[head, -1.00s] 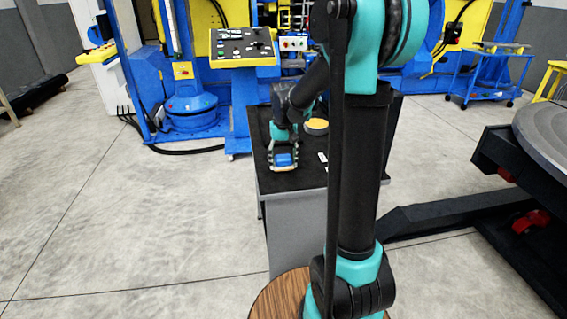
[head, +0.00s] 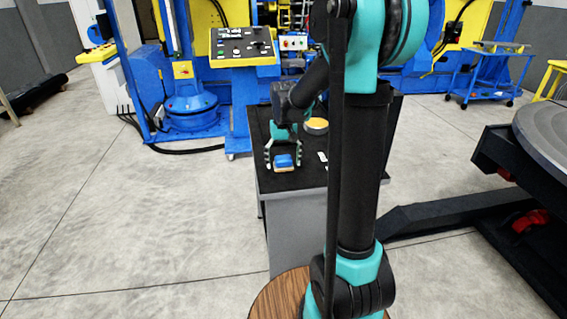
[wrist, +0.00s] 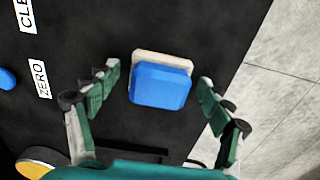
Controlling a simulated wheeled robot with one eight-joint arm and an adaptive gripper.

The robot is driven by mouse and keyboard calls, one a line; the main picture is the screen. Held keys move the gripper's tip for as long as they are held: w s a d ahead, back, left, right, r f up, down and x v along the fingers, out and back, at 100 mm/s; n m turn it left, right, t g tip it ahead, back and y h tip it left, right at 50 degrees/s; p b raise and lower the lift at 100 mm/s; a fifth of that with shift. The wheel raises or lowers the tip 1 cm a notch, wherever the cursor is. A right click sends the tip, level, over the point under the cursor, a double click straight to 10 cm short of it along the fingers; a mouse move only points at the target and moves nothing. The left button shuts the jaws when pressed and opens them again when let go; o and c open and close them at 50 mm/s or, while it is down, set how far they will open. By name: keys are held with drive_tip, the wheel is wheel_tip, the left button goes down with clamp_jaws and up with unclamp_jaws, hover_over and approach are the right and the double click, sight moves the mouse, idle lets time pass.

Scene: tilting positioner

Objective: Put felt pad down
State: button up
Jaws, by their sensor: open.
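The felt pad (wrist: 160,84), a blue block with a pale layer along one edge, lies on the dark top of the grey cabinet (head: 300,180). In the head view the pad (head: 283,161) is near the cabinet top's front left. My gripper (wrist: 158,88) is open, with one green finger on each side of the pad and a visible gap to both. In the head view my gripper (head: 283,158) is at the pad, low over the top. The pad's underside is hidden.
White labels, one reading ZERO (wrist: 41,79), lie left of the pad in the wrist view. A round yellow-topped thing (head: 316,126) stands behind on the cabinet. The cabinet top's edge is close on the right in the wrist view, with concrete floor (wrist: 285,95) beyond.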

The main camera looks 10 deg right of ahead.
sight(284, 158)
wheel_tip(284, 158, up, 12)
drive_tip(key=f, duration=0.1)
drive_tip(key=s+d+f+t, duration=0.2)
drive_tip(key=s+f, duration=0.6)
drive_tip(key=s, duration=0.3)
drive_tip(key=s+d+f+t, duration=0.2)
drive_tip(key=s+f, duration=0.7)
drive_tip(key=s, duration=0.2)
drive_tip(key=shift+f, duration=0.2)
drive_tip(key=shift+w, duration=0.1)
